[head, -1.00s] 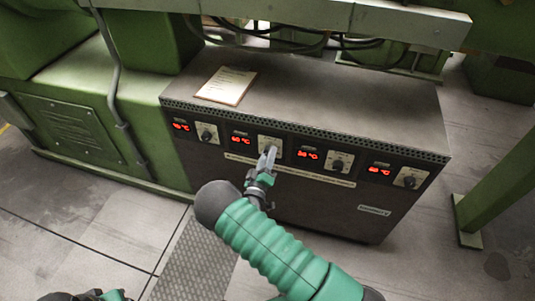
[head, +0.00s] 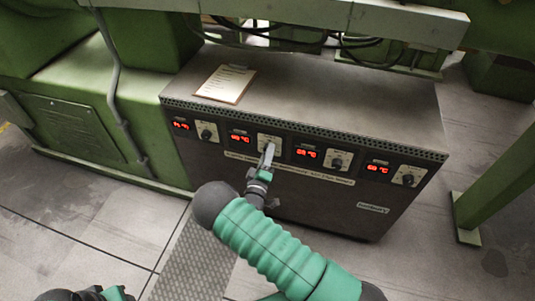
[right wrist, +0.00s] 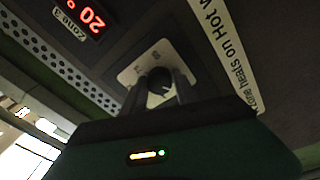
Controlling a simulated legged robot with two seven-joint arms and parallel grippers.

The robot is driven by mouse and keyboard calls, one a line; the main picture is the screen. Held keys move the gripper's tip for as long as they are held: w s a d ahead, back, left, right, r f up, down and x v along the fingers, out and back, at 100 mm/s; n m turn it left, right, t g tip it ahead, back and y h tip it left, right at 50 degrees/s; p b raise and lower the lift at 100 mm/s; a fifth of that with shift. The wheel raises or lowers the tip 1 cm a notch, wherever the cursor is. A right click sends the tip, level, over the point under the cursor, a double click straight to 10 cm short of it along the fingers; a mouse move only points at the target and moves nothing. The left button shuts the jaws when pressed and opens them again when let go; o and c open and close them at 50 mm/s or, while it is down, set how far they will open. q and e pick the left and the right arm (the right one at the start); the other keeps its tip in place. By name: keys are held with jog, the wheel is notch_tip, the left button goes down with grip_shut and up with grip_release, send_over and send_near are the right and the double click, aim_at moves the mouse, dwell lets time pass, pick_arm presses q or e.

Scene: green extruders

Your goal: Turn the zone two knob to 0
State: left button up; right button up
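The dark control box carries a row of red displays, each with a knob on a pale plate to its right. The zone two knob (right wrist: 160,82) is the second from the left; in the head view its pale plate (head: 264,139) shows behind my fingers. My right gripper (head: 267,153) reaches it from the front. In the right wrist view its fingers (right wrist: 158,92) lie on both sides of the knob and appear shut on it. The zone two display (head: 241,137) is too blurred to read surely. My left gripper (head: 88,295) is cut off at the bottom left; its fingers are unclear.
The zone three display (right wrist: 80,18) reads about 20, with another knob (head: 337,160) beside it. Further knobs stand at the left (head: 206,133) and right (head: 407,180). A clipboard (head: 225,84) lies on the box top. Green machinery surrounds the box; the floor in front is open.

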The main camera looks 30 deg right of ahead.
jog(key=o, duration=0.4)
jog(key=shift+w+a+f, duration=0.1)
jog(key=shift+a+f, duration=0.05)
jog(key=shift+f, duration=0.05)
jog(key=shift+r, duration=0.1)
jog(key=p+v, duration=0.1)
jog(key=v, duration=0.6)
jog(key=shift+s+a, duration=0.15)
jog(key=shift+s, duration=0.05)
